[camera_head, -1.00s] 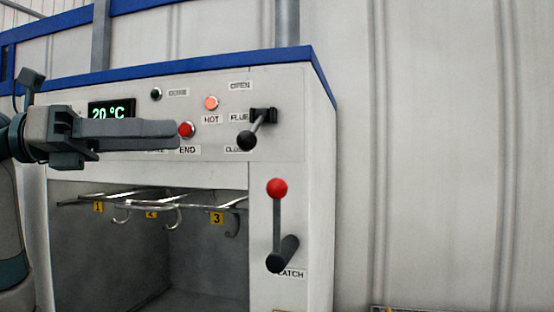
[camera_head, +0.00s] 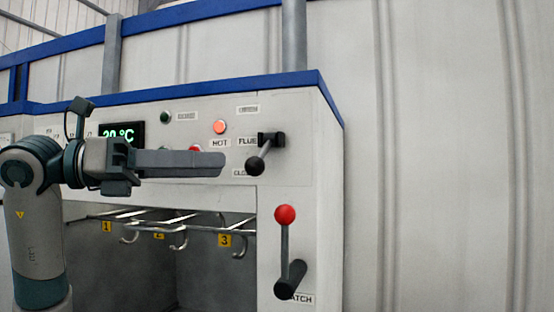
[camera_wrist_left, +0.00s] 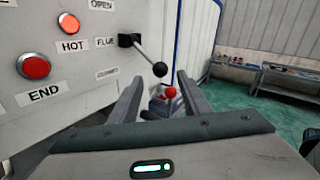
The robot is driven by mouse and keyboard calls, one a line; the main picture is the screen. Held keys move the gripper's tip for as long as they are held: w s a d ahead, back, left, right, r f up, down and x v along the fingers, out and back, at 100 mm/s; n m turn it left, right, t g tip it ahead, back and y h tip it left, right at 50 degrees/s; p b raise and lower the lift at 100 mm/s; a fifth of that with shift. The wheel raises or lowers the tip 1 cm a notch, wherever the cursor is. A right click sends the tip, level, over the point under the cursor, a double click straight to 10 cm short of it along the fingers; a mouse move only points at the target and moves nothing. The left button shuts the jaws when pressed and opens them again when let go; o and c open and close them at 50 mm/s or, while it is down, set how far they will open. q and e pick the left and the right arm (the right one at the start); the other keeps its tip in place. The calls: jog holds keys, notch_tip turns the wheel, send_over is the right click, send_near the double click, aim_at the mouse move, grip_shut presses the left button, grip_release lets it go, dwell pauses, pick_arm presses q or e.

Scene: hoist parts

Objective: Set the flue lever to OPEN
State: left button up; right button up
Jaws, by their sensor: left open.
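The flue lever (camera_head: 263,154) is a short dark lever with a black ball knob, on the white panel beside the FLUE label. In the head view its knob points down and left, toward the lower label. In the left wrist view the flue lever (camera_wrist_left: 150,57) stands out from the panel ahead of my fingers. The OPEN label (camera_wrist_left: 101,5) is above it. My left gripper (camera_head: 222,164) is left of the knob in the head view, apart from it. In the left wrist view its two fingers (camera_wrist_left: 160,92) are spread with nothing between them. My right gripper is not in view.
A latch lever (camera_head: 285,245) with a red knob is below on the same panel. A lit HOT lamp (camera_head: 220,127) and a red END button (camera_wrist_left: 33,66) are near the flue lever. Hooks (camera_head: 180,235) hang in the open chamber. A bench (camera_wrist_left: 285,80) stands far right.

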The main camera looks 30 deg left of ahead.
aim_at(263, 153)
pick_arm(q)
jog(key=shift+p+x, duration=1.6)
jog(key=shift+x, duration=4.4)
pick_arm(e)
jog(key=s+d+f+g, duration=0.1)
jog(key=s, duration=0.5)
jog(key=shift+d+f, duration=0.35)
pick_arm(q)
grip_shut()
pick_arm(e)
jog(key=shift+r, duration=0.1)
